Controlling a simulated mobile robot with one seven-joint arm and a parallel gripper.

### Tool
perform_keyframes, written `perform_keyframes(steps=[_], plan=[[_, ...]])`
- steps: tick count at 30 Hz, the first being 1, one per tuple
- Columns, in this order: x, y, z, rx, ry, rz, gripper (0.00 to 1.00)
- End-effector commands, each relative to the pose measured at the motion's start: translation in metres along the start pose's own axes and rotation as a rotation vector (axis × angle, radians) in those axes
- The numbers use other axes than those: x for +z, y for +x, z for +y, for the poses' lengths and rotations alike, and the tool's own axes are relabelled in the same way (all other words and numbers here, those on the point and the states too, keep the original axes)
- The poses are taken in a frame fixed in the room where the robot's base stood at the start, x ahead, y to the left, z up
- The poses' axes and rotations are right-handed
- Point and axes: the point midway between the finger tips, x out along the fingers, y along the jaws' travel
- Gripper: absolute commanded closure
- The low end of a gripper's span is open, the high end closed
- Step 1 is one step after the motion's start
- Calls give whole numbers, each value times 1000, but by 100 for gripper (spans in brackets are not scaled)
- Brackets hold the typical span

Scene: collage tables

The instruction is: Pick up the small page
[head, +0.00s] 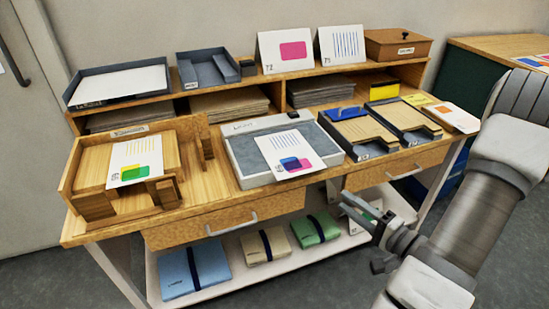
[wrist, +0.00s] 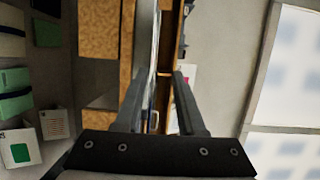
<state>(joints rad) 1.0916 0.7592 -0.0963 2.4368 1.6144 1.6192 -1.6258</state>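Two loose pages show in the head view, and I cannot tell which is the small page. My gripper (head: 358,212) is in front of the table, below the tabletop edge and right of the grey tray. In the wrist view its fingers (wrist: 160,90) stand apart with nothing held between them.
Two cards (head: 285,50) stand on the upper shelf beside a brown box (head: 398,44). Strapped bundles (head: 193,271) lie on the low shelf. A drawer handle (head: 231,222) juts out in front.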

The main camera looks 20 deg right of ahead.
Motion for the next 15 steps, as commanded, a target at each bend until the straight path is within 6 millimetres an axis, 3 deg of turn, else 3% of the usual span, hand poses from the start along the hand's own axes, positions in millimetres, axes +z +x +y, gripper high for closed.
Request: perform_keyframes(steps=[1, 6, 15], plan=[[-6, -6, 10, -8, 8, 41, 61], [-15, -7, 16, -22, 6, 95, 61], [-19, 53, 14, -22, 4, 89, 61]])
